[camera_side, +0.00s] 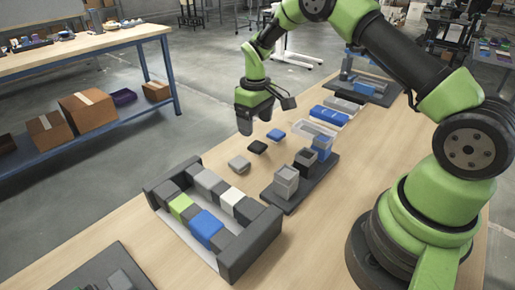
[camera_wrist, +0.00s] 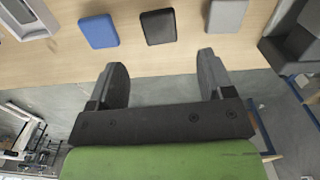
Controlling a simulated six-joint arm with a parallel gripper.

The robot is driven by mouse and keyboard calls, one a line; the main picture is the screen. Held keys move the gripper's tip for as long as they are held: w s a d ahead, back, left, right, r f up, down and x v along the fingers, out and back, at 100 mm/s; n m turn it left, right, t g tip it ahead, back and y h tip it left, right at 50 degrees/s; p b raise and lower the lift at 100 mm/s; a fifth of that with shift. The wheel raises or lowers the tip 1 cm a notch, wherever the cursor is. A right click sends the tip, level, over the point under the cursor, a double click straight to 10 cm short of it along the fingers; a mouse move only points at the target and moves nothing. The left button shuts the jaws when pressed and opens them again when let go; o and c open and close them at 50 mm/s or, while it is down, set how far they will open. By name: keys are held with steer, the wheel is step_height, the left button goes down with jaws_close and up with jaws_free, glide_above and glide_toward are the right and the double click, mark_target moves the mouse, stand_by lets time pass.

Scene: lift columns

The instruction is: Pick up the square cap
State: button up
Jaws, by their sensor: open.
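Three small flat caps lie in a row on the wooden table: a blue one (camera_side: 275,135), a black one (camera_side: 257,147) and a grey one (camera_side: 239,163). They also show along the top of the wrist view as blue (camera_wrist: 99,31), black (camera_wrist: 158,26) and grey (camera_wrist: 225,17). All look roughly square, so I cannot tell which one is meant. My gripper (camera_side: 246,126) is above the table, apart from the caps. In the wrist view its fingers (camera_wrist: 162,62) are spread and empty, with the black cap ahead of the gap.
A dark base (camera_side: 300,195) with grey, black and blue columns stands right of the caps. A dark-ended rack (camera_side: 250,243) of coloured blocks lies in front. A clear tray (camera_side: 316,129) and a blue box (camera_side: 329,116) sit behind. The table around the caps is clear.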

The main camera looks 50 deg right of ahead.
mark_target(258, 145)
steer(key=f, duration=0.6)
steer(key=shift+s+f, duration=0.3)
steer(key=c, duration=1)
